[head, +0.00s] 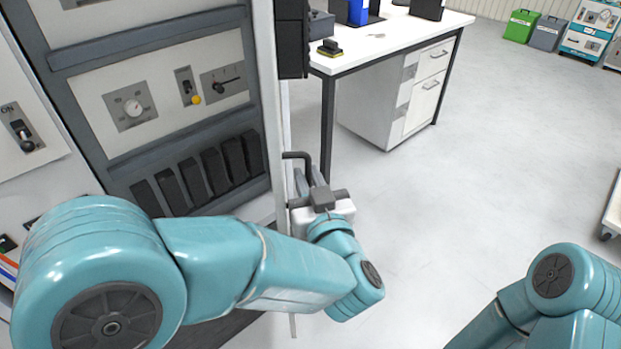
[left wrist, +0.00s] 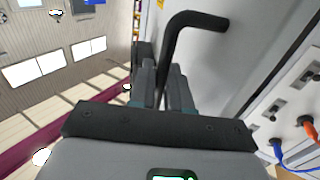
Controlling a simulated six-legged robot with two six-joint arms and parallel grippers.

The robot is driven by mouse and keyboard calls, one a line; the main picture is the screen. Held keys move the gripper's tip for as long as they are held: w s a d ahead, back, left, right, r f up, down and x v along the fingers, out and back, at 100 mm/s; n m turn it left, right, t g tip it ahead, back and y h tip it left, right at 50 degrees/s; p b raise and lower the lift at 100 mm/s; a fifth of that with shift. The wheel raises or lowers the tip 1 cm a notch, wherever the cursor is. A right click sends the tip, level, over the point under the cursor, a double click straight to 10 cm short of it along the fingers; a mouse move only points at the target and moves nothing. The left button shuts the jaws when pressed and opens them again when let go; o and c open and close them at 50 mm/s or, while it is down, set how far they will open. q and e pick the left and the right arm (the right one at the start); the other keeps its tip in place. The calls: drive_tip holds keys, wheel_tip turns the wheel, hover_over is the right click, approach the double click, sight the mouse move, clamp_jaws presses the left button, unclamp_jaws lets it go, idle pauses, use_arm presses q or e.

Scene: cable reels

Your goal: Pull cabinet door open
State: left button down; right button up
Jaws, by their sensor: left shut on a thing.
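The black bar handle (head: 297,156) stands out from the cabinet door (head: 285,125), a pale panel seen nearly edge-on in the head view. In the left wrist view the handle (left wrist: 190,20) is a bent black bar on the light grey door face (left wrist: 225,55). My left gripper (head: 312,180) is shut on the handle; its grey fingers (left wrist: 163,85) lie on both sides of the bar's straight part. The cabinet front (head: 165,100) stands left of the door. How wide the door is open I cannot tell. My right gripper is out of view.
A white workbench (head: 385,35) with drawers stands beyond the door. Green and grey bins (head: 521,26) stand at the far back. The floor (head: 430,190) to the right is clear, with a white cart (head: 613,210) at the right edge. Cables (left wrist: 290,140) show in the left wrist view.

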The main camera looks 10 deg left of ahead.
use_arm(q)
drive_tip(key=shift+d, duration=0.1)
idle(0.3)
drive_tip(key=c, duration=1.3)
unclamp_jaws()
drive_tip(key=shift+c, duration=0.2)
drive_tip(key=shift+r, duration=0.1)
